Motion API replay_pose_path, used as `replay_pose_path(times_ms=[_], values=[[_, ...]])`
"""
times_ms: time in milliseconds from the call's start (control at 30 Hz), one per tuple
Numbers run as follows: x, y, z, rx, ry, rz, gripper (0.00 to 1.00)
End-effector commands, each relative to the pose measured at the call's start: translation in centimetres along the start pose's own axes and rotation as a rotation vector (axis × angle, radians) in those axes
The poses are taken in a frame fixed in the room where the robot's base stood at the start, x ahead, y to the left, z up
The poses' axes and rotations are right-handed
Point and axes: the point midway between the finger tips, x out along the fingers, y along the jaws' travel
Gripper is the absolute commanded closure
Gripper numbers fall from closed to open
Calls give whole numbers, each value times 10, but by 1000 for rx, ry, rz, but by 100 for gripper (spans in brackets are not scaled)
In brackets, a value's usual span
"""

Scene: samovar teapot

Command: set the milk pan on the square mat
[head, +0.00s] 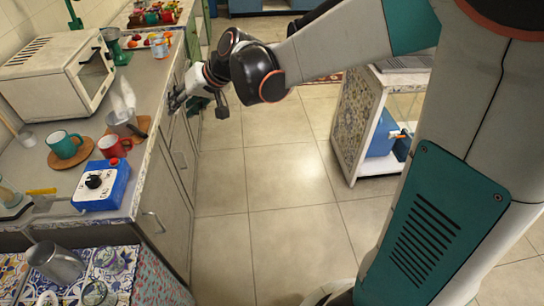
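A grey metal pan (122,124) stands upright on the counter in the head view, with a pale, steam-like shape above it. It appears to rest on a brown mat (144,122), which is mostly hidden under it, so its full outline cannot be told. My gripper (176,102) is at the counter's front edge, to the right of the pan and apart from it. The fingers are small and dark here, and I cannot tell if they are open. I see nothing held in them.
A red mug (115,146), a teal mug (64,144) on a round brown mat, and a blue box with a black knob (102,187) stand near the pan. A white toaster oven (58,72) is behind.

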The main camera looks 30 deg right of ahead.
Motion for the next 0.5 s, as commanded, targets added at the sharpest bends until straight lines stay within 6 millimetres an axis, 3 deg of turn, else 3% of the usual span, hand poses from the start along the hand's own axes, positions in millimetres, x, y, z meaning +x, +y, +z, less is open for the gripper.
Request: replay_pose_path(times_ms=[200, 500], values=[[-66, 6, 47, -58, 3, 137, 64], [-140, 32, 121, -143, 12, 324, 64]])
